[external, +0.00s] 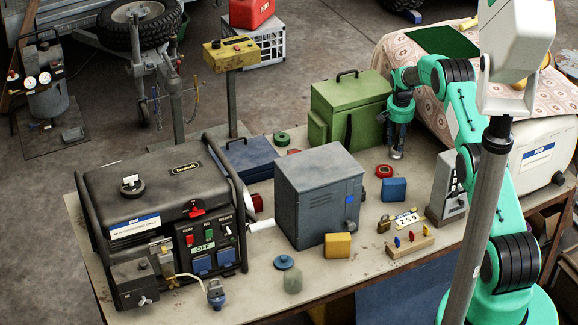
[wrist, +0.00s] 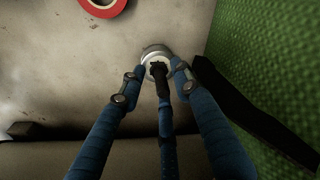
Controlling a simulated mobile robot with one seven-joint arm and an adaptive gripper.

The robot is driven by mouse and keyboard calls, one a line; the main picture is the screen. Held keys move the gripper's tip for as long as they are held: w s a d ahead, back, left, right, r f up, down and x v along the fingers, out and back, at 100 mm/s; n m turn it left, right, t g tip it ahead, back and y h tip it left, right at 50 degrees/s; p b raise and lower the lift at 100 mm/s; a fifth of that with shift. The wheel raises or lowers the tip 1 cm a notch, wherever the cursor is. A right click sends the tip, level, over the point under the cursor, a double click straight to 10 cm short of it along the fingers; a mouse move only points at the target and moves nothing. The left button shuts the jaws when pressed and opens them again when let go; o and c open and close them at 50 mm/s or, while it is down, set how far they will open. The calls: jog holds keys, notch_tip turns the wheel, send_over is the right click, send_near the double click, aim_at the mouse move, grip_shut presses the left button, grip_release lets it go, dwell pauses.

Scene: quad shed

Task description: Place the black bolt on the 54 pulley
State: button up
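My gripper (external: 397,148) points down at the tabletop, just right of the green cabinet. In the wrist view its blue fingers (wrist: 158,67) converge around a small pale grey round piece (wrist: 156,49). A dark piece shows between the fingertips, over the round piece; I cannot tell whether it is the black bolt or a fingertip. Contact and grip are unclear. A red ring (external: 384,170), also in the wrist view (wrist: 104,4), lies flat nearby. A green disc (external: 281,138) and a blue disc (external: 284,262) lie farther left. I cannot read a 54 on any of them.
The green cabinet (external: 349,108) stands close beside my gripper, its wall and black strap (wrist: 250,115) at right in the wrist view. A grey metal box (external: 320,195), blue block (external: 393,189) and generator (external: 170,220) share the table.

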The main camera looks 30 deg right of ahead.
jog(key=shift+r, duration=0.2)
notch_tip(320, 180, up, 12)
jog(key=s+a, duration=0.1)
dwell(0.7)
jog(key=shift+s+f, duration=0.1)
dwell(0.4)
